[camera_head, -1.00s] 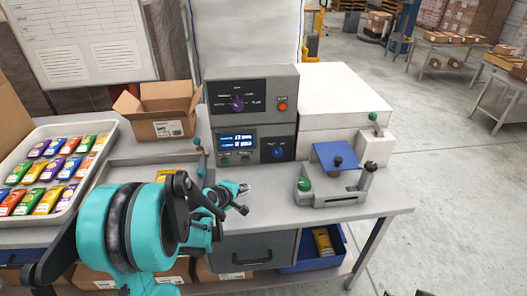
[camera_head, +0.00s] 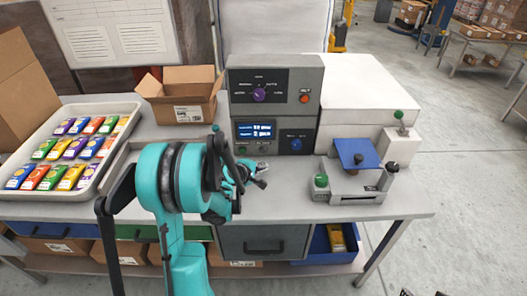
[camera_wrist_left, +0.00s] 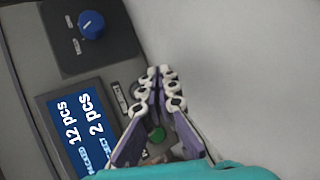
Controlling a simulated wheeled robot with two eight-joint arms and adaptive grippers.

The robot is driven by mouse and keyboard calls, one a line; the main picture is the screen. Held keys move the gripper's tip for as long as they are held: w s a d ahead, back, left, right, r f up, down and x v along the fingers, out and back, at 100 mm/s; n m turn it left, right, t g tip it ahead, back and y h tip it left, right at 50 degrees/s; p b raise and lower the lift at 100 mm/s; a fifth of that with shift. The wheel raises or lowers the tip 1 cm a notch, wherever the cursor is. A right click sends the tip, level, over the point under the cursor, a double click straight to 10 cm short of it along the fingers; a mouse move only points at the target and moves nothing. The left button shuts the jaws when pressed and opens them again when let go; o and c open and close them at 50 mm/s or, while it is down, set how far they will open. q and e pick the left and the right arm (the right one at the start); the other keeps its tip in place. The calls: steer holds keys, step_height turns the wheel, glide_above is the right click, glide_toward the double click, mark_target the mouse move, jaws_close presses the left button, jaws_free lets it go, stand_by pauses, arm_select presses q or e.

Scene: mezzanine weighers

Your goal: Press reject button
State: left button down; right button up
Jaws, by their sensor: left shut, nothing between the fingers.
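My left gripper (camera_head: 262,172) is shut and empty, just in front of the lower part of the grey control box (camera_head: 274,76). In the left wrist view its closed fingers (camera_wrist_left: 160,82) lie over the panel below the blue display (camera_wrist_left: 82,128). A green button (camera_wrist_left: 157,135) shows partly behind the fingers, with small labels beside it. The label text is too blurred to read surely, and other buttons there may be hidden by the fingers. I cannot tell whether the fingers touch the panel. Only dark tips, possibly my right gripper (camera_head: 406,292), show at the bottom edge.
The box also has a purple knob (camera_head: 259,95), an orange-red button (camera_head: 304,99) and a blue knob (camera_wrist_left: 91,25). A weighing fixture with a blue plate (camera_head: 357,153) stands at right. A tray (camera_head: 131,112) of colourful packets and an open carton (camera_head: 180,108) are at left.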

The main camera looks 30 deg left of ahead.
mark_target(268, 153)
arm_select(q)
steer(key=w+a, duration=0.2)
steer(key=w, duration=0.1)
steer(key=shift+w, duration=0.15)
steer(key=shift+w+a, duration=0.55)
steer(key=shift+w, duration=0.3)
steer(key=shift+w, duration=0.15)
stand_by(0.6)
steer(key=shift+w+a, duration=0.2)
steer(key=shift+w+a, duration=0.25)
steer(key=shift+w, duration=0.1)
stand_by(0.8)
steer(key=shift+s+d, duration=0.1)
steer(key=shift+s+d+b, duration=0.3)
steer(key=shift+s+d, duration=0.05)
steer(key=shift+s, duration=0.3)
